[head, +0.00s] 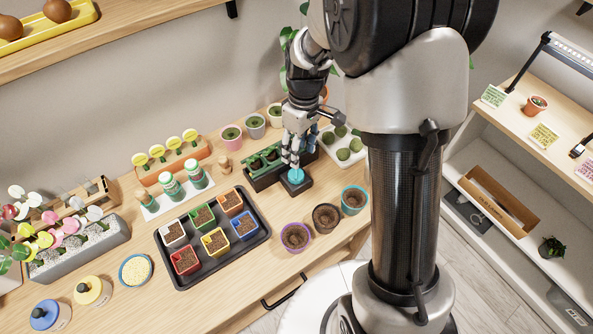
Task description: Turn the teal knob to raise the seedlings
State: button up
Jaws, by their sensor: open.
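A dark box (264,177) with a green top stands beside the knob's base, and small round dark shapes show in the top. My gripper and arm hide part of this box and what lies behind it. I cannot make out seedlings clearly there.
A black tray (216,276) with several coloured square pots lies left of the knob. Purple (295,236), brown (326,217) and teal (354,199) round pots stand near the front edge. A white tray (327,150) with green balls is just behind, right. Several small pots stand at the back.

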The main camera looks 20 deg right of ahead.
aim_at(297, 171)
jog(key=f, duration=0.3)
jog(key=f+b, duration=0.1)
jog(key=f, duration=0.2)
jog(key=f+b, duration=0.1)
jog(key=f, duration=0.2)
jog(key=shift+s+a, duration=0.2)
jog(key=shift+a, duration=0.15)
jog(key=shift+c, duration=0.3)
jog(key=c, duration=0.7)
